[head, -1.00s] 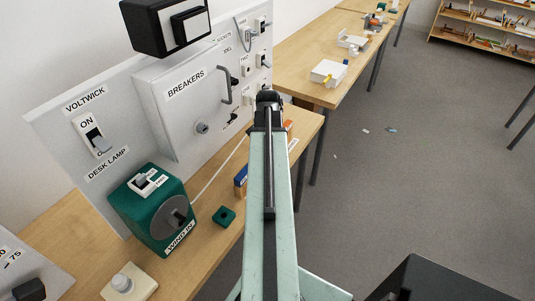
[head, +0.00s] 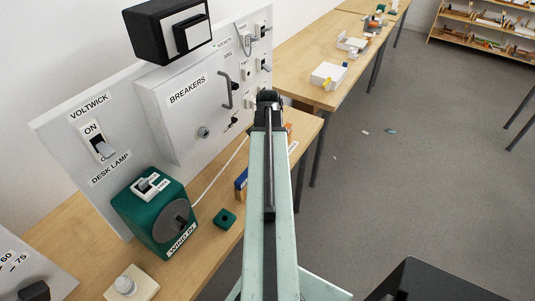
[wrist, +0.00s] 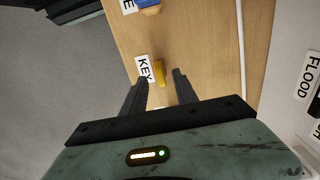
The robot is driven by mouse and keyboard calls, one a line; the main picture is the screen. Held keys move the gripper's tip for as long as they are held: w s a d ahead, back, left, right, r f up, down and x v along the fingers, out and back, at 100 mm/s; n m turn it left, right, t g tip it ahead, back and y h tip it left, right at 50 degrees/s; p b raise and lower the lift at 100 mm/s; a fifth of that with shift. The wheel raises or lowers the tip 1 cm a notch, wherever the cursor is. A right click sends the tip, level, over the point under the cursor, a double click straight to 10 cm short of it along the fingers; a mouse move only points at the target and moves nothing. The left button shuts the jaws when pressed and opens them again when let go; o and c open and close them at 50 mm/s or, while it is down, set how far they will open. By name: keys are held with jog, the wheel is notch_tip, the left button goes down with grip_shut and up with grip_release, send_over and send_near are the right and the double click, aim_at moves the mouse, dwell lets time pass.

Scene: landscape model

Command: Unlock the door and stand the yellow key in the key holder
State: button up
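The grey BREAKERS door (head: 182,112) is shut on the upright panel. It has a dark handle (head: 225,90) and a round lock (head: 204,132). A small yellow piece (wrist: 160,73), perhaps the yellow key, is over the wooden table beside a KEY label (wrist: 144,68) in the wrist view. My gripper (wrist: 159,82) is open, with the yellow piece showing between and beyond its fingertips and not visibly gripped. In the head view my gripper (head: 268,98) is at the arm's far end, seen from behind. A green block with a dark hole (head: 224,219) lies on the table; I cannot tell if it is the key holder.
A green WIND IN box with a crank disc (head: 160,211) stands on the near table. A blue block (head: 241,182) lies beside my arm. A pale cable (wrist: 241,60) runs along the table. Switches and sockets cover the panel. Open floor (head: 410,190) is at the right.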

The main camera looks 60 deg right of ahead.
notch_tip(320, 180, up, 6)
jog(key=p, duration=0.4)
jog(key=shift+f, duration=0.35)
jog(key=shift+f, duration=0.1)
